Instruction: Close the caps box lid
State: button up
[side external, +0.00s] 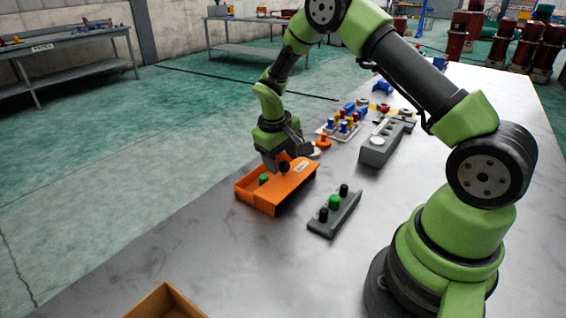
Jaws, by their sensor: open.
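The orange caps box (246,195) sits on the grey table left of centre. Its orange lid (287,186), with a white label, covers the right part, and the left part is open. A green cap (263,180) shows in the open part. A dark round knob (284,168) is at the lid's far side, right by my fingertips. My gripper (276,167) is open and points down over the far side of the box. I cannot tell whether the fingers touch the knob or the lid.
A grey holder (322,228) with one green and two black caps stands right of the box. A grey block (376,152), an orange part (323,142) and a tray of coloured pieces (340,130) lie behind. An open tan box (165,303) is at the front edge. The table between is clear.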

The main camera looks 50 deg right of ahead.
jog(key=shift+d+f, duration=0.2)
jog(key=shift+f, duration=0.65)
grip_shut()
jog(key=shift+w, duration=3.25)
grip_release()
notch_tip(320, 180, up, 10)
jog(key=a, duration=0.2)
jog(key=shift+w, duration=0.15)
jog(key=shift+f, duration=0.1)
